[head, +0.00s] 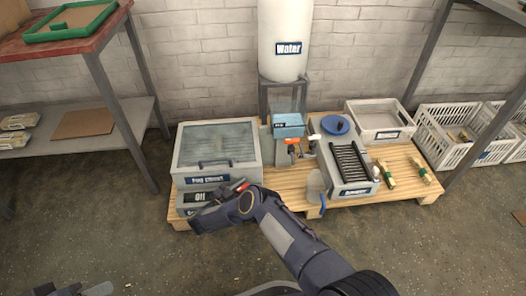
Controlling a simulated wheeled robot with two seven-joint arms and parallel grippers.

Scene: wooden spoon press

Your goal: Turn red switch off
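A small red part (241,184), which looks like the red switch, shows at the front right of a grey box with a clear lid (217,145). My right arm partly covers it, so its position is unclear. A dark panel reading "Off" (200,197) is on the box's front. My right gripper (203,221) is in front of this panel, close to the box's lower front edge. I cannot tell whether it touches the box or whether its fingers are apart. Dark parts of my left gripper (72,291) show at the bottom left edge, mostly cut off.
The box stands on a wooden pallet (294,196) with a blue-topped device (288,126), a roller machine (346,158) and a grey tray (380,119). A white water tank (285,40) stands behind. White crates (452,135) are at the right, a shelf (83,124) at the left.

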